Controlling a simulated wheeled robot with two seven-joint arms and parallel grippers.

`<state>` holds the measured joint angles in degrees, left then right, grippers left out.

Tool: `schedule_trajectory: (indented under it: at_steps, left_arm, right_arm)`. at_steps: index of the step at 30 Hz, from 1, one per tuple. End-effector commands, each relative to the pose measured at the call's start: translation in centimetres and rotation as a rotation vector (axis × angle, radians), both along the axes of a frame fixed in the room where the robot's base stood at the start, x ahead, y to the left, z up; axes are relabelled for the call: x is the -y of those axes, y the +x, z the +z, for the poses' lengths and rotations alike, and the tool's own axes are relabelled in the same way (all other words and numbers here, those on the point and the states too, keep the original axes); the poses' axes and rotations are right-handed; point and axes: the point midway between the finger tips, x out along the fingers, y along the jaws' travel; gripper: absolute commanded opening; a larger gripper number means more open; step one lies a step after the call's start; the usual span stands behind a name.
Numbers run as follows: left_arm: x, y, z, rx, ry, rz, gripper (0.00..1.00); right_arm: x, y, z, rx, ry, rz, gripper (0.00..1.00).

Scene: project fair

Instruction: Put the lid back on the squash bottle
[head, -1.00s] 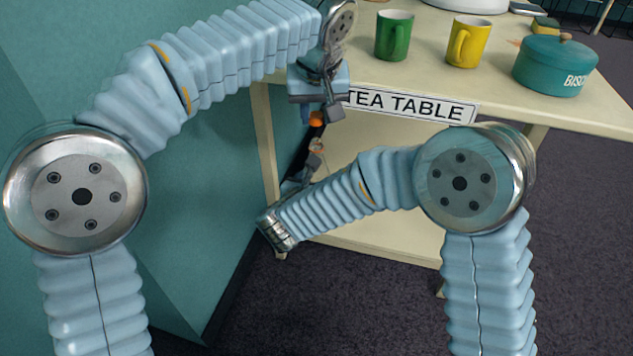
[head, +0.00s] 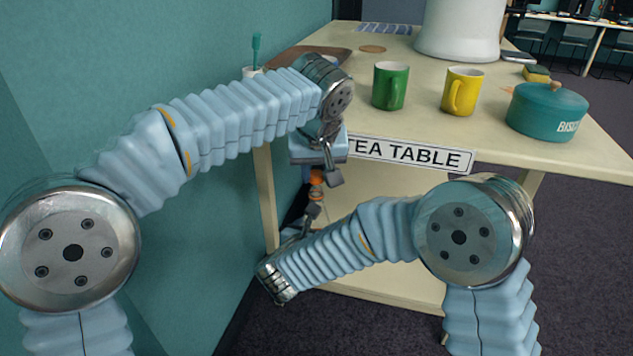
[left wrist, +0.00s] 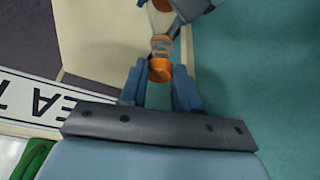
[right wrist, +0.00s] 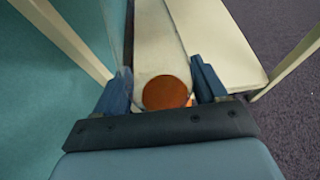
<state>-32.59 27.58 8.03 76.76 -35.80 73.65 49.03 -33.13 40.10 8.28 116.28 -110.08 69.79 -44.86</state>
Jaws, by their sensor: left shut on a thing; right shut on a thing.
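My left gripper (head: 318,180) points down and is shut on the orange lid (left wrist: 160,70), in front of the tea table. The lid also shows in the head view (head: 317,179). The clear squash bottle (left wrist: 160,17) lies directly beyond the lid in the left wrist view, its ringed neck (left wrist: 162,45) in line with it. Whether lid and neck touch, I cannot tell. My right gripper (right wrist: 163,82), below the left one, is shut on the bottle. In the right wrist view an orange-brown disc shows between its fingers. My arms hide most of the bottle in the head view.
The tea table (head: 420,125) stands just beyond the grippers. It carries a green mug (head: 389,87), a yellow mug (head: 462,92), a teal biscuit tin (head: 546,112) and a white urn (head: 460,30). A teal wall (head: 190,60) is close at left. Carpet is clear at right.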

Motion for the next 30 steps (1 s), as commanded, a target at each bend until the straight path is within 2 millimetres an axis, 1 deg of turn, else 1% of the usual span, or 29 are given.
schedule_trajectory:
  at_steps: [5, 15, 30]
  left_arm:
    - [0.0, 0.0, -0.1, 0.0, 0.0, 0.0, 0.04]
    - [0.0, 0.0, -1.7, 0.0, 0.0, 0.0, 0.04]
    - [0.0, 0.0, -1.8, 0.001, -0.001, 0.0, 0.04]
  right_arm:
    - [0.0, 0.0, 0.0, 0.001, 0.0, 0.0, 0.17]
    - [0.0, 0.0, 0.1, 0.001, 0.0, 0.0, 0.17]
    - [0.0, 0.0, 0.0, 0.001, 0.0, 0.0, 0.17]
